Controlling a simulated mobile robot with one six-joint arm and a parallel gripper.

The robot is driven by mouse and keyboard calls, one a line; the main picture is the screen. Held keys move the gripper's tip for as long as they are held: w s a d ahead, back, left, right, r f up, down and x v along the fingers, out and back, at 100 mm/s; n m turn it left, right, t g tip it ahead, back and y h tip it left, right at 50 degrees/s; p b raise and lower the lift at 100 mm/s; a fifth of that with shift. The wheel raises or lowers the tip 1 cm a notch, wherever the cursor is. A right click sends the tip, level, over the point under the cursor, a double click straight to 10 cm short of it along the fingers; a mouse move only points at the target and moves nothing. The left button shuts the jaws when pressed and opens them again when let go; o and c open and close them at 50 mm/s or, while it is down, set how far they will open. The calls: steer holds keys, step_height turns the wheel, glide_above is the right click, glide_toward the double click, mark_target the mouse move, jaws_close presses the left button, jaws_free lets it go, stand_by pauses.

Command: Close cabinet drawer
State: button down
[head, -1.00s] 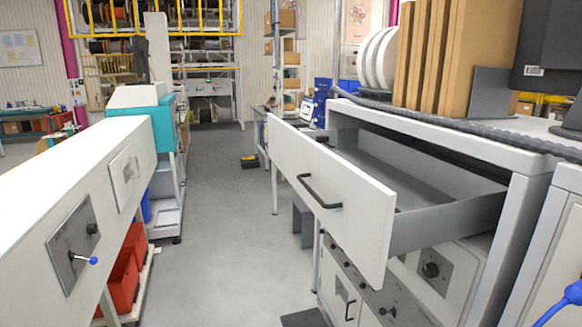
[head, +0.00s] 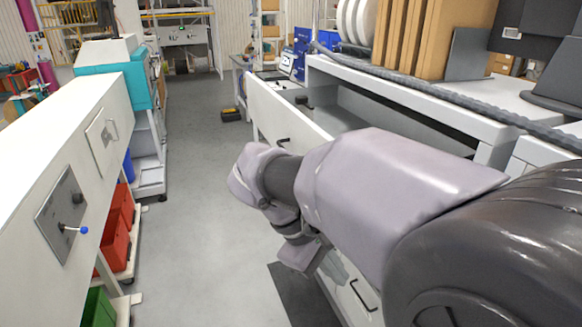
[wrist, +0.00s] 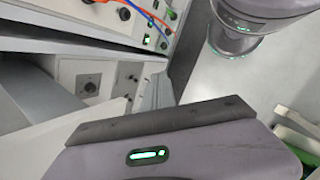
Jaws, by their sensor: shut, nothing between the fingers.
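The cabinet drawer (head: 262,103) stands pulled out from the white cabinet (head: 420,90) on the right in the head view. Its white front faces the aisle, and part of its dark handle (head: 283,142) shows. My gripper (head: 328,268) points downward on the aisle side of the drawer front, shut and empty. I cannot tell whether it touches the drawer. In the wrist view, the gripper's dark bar and purple body (wrist: 165,122) fill the bottom, with cabinet panels beyond.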

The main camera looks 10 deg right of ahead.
steer(key=w+a+r+n+h+p, duration=0.1)
steer(key=w+a+n+h+p, duration=0.15)
steer(key=w, duration=0.35)
steer(key=w+a+r+n+h+p, duration=0.1)
steer(key=w+n+h, duration=0.3)
steer(key=w, duration=0.1)
steer(key=w+a+f+n+t+h+p, duration=0.4)
steer(key=w+a+f+n+h, duration=0.15)
steer(key=a, duration=0.35)
steer(key=w+d+b, duration=0.2)
steer(key=w+d, duration=0.1)
steer(key=d, duration=1)
steer(key=shift+w+d+r, duration=0.15)
steer(key=shift+d+r, duration=0.05)
steer(key=shift+d, duration=0.05)
steer(key=shift+d, duration=0.1)
